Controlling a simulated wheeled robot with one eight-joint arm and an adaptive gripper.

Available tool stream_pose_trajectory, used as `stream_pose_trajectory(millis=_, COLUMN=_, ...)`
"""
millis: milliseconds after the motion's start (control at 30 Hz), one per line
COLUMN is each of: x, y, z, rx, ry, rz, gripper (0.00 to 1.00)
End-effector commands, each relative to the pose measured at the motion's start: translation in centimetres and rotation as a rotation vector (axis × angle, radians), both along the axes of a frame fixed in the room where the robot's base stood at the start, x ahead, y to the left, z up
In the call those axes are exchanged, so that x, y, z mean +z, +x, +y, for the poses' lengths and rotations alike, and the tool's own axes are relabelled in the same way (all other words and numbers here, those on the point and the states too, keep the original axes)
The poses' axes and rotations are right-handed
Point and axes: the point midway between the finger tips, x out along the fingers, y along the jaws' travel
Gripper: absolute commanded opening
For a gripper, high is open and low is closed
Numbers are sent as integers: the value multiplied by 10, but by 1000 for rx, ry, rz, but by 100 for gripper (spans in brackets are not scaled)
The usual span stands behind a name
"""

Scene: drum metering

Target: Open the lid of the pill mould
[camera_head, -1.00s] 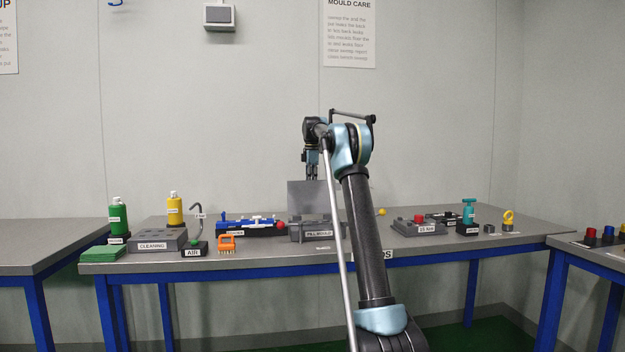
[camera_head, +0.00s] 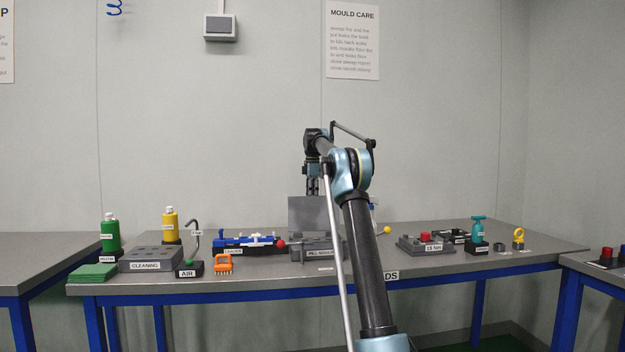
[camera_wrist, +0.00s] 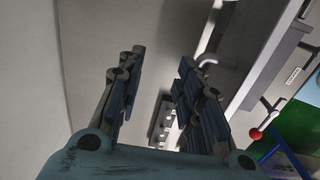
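The pill mould (camera_head: 312,246) is a grey block near the middle of the bench, its right side hidden behind my arm. A flat grey plate, which looks like its lid (camera_head: 306,214), stands upright at the mould's back. My gripper (camera_head: 312,189) points down at the plate's top edge; contact cannot be made out. In the wrist view the two blue-padded fingers of my gripper (camera_wrist: 155,88) are spread apart, with no object clearly held between them. A large grey panel lies right of them in that view; I cannot tell which part it is.
A blue loader (camera_head: 240,241) with a red knob (camera_head: 281,244) sits left of the mould. Further left are an orange brush (camera_head: 223,264), the cleaning block (camera_head: 152,260) and bottles. Right of my arm are a yellow ball (camera_head: 386,230) and a grey block with a red knob (camera_head: 425,237).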

Motion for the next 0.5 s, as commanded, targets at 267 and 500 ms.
stream_pose_trajectory(millis=267, x=66, y=-26, z=0, rx=2, ry=0, rz=-13, gripper=30)
stream_pose_trajectory(millis=500, x=96, y=-33, z=1, rx=3, ry=1, rz=-16, gripper=30)
